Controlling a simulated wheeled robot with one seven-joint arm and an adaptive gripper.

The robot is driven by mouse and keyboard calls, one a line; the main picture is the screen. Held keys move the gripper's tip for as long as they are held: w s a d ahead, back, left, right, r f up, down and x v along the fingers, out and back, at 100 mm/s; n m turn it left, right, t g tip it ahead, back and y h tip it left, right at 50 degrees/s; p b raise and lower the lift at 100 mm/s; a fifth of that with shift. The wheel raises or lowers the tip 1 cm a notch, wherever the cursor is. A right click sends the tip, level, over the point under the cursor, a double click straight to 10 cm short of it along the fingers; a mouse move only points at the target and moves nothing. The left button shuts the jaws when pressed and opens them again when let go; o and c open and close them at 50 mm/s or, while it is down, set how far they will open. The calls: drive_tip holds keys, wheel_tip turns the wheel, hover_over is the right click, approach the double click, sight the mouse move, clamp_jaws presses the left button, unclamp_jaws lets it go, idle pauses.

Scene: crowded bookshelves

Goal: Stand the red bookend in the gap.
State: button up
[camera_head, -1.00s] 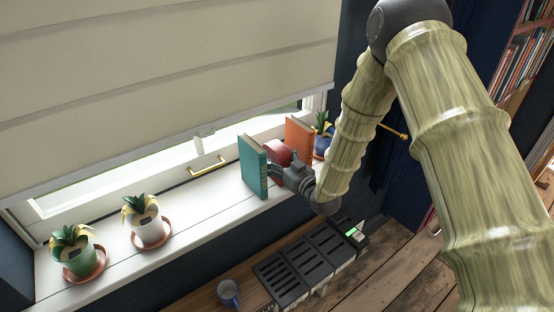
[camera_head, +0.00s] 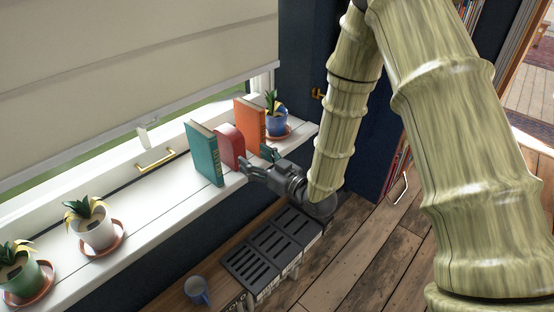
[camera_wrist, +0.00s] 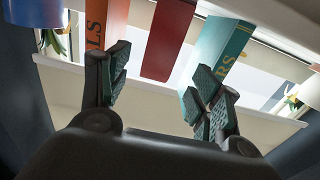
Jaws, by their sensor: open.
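The red bookend (camera_head: 230,146) stands upright on the white windowsill between the teal book (camera_head: 204,156) and the orange book (camera_head: 249,121). It looks close to the teal book; whether they touch is unclear. In the wrist view the red bookend (camera_wrist: 168,42) shows between the orange book (camera_wrist: 103,25) and the teal book (camera_wrist: 222,48), with space on both sides. My gripper (camera_head: 256,161) is open and empty at the sill's front edge, in front of the bookend. In the wrist view its spread fingers (camera_wrist: 160,82) are apart from the bookend.
A blue-potted plant (camera_head: 276,118) stands right of the orange book. A white pot (camera_head: 93,225) and a green pot (camera_head: 22,275) stand to the left on saucers. Below the sill are a black slotted rack (camera_head: 272,250) and a blue mug (camera_head: 197,290).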

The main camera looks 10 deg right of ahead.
drive_tip(key=s+d+f+m+g+h, duration=0.2)
drive_tip(key=s+d+f+g+h, duration=0.15)
drive_tip(key=s+f, duration=0.6)
drive_tip(key=s+d+f+m+g+h, duration=0.2)
drive_tip(key=s+d+f+h, duration=0.15)
drive_tip(key=f, duration=1.05)
drive_tip(key=s+d+f+m+g+h, duration=0.1)
drive_tip(key=s+d+f+g, duration=0.1)
drive_tip(key=s, duration=0.7)
drive_tip(key=s+d+f+m+g+h, duration=0.1)
drive_tip(key=s+d+f+g, duration=0.2)
drive_tip(key=s+f, duration=0.3)
drive_tip(key=s+d+f+m+g+h, duration=0.1)
drive_tip(key=s+d+f+g, duration=0.2)
drive_tip(key=s, duration=1.1)
drive_tip(key=shift+d+f+m+g+h, duration=0.3)
drive_tip(key=shift+f+g, duration=0.25)
drive_tip(key=shift+f, duration=0.15)
